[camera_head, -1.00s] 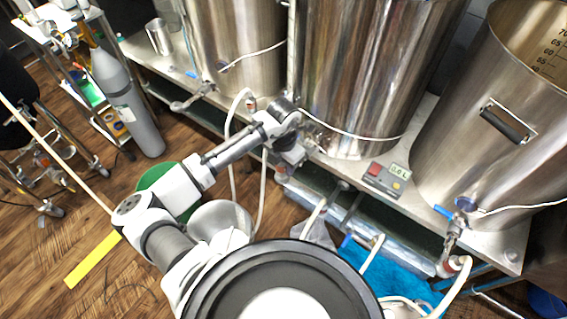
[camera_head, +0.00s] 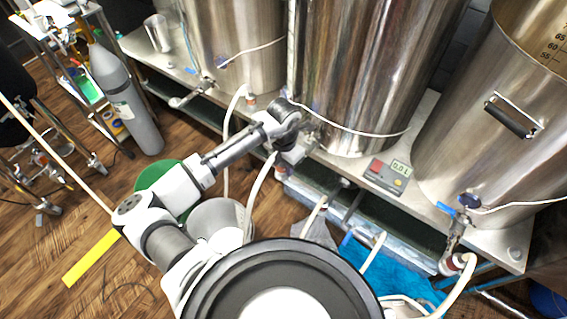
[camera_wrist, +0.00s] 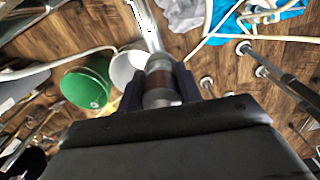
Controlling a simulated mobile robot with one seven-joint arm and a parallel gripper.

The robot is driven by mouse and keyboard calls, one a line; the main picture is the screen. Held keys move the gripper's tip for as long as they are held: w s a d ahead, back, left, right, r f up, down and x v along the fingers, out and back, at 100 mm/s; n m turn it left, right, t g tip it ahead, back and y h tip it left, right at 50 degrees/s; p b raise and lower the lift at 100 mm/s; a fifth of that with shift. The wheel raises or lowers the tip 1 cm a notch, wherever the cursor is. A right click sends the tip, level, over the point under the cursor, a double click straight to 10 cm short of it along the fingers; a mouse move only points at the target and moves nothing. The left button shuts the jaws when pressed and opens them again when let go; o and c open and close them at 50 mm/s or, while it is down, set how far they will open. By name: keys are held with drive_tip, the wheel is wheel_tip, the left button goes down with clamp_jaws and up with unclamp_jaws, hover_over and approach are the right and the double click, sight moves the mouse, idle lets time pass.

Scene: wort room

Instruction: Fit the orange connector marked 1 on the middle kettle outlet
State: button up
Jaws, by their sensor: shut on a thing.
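The middle kettle (camera_head: 365,75) is a large steel vessel on the metal bench. Its outlet, low on its front left, is mostly hidden behind my wrist in the head view. My gripper (camera_head: 290,152) is just in front of that spot. In the wrist view my gripper (camera_wrist: 157,92) is shut on a metal cylindrical connector (camera_wrist: 160,80) with a dull brown-orange band. No mark on it can be read. A pale hose (camera_head: 260,190) hangs down below my gripper. I cannot tell whether the connector touches the outlet.
The left kettle (camera_head: 235,45) and right kettle (camera_head: 500,110) have their own valves. A red-and-grey display box (camera_head: 387,176) sits on the bench right of my gripper. Below are a green bucket (camera_wrist: 86,88), a white bucket (camera_wrist: 122,66) and a blue cloth (camera_head: 385,270). A gas cylinder (camera_head: 125,100) stands left.

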drive_tip(key=o, duration=1.2)
drive_tip(key=shift+o, duration=0.2)
wheel_tip(320, 180, up, 14)
drive_tip(key=shift+f+b, duration=0.1)
drive_tip(key=shift+b, duration=0.7)
